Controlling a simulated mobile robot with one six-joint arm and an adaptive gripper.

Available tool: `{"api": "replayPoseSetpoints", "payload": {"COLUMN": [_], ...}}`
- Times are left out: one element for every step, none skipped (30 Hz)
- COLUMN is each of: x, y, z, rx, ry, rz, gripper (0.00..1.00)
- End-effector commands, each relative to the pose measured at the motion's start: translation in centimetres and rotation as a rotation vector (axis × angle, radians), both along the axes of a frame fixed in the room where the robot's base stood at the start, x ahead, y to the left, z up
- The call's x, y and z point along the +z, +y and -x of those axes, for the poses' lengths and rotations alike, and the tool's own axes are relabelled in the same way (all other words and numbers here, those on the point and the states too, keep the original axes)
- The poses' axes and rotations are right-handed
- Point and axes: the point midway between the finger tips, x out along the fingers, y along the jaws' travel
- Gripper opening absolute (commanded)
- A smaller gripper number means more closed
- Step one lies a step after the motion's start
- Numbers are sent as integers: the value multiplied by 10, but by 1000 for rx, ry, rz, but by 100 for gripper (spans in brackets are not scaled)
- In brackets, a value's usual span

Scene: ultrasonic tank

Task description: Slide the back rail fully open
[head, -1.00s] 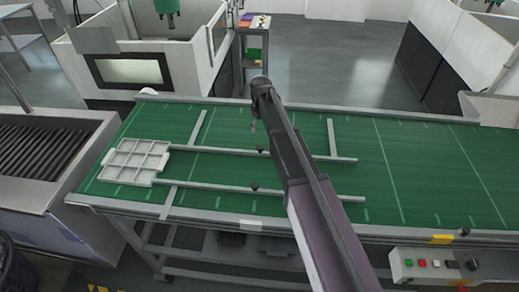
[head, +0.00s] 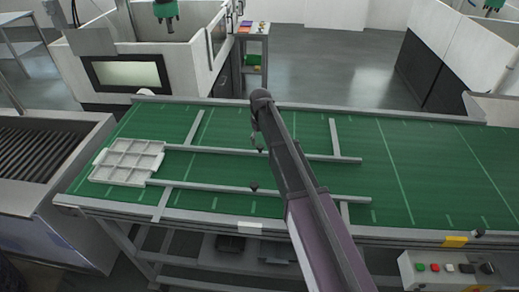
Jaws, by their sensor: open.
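Two grey rails lie along the green conveyor belt (head: 430,165). The back rail (head: 215,151) runs from a white compartment tray (head: 131,147) at the left to the right crossbar, passing behind my arm. The front rail (head: 210,187) runs parallel, nearer me. A dark knob (head: 254,186) stands on the front rail. My gripper (head: 258,147) is small and dark, pointing down at the back rail's middle, where that rail's dark knob is. It is open; whether it touches the knob is too small to tell.
Two crossbars (head: 191,133) (head: 335,136) cross the belt under the rails. A control box with buttons (head: 450,268) is at the front right. A roller conveyor (head: 45,148) is at the left. The belt's right part is clear.

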Motion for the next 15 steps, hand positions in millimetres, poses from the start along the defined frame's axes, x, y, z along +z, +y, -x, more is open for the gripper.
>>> {"api": "replayPoseSetpoints", "payload": {"x": [-8,-10,-13,-15,-18,-20,-22,-24,-26,-27,-28,-29,-30,-31,-32], "y": [0,0,0,0,0,0,0,1,1,1,1,1,1,1,1], "z": [0,0,0,0,0,0,0,0,0,0,0,0,0,0,0], "rx": [0,0,0,0,0,1,1,1,1,1,1,1,1,1,1], "ry": [0,0,0,0,0,0,0,0,0,0,0,0,0,0,0], "rz": [0,0,0,0,0,0,0,0,0,0,0,0,0,0,0], "gripper": [82,82,82,82,82,82,82,82,82,82,82,82,82,82,82]}}
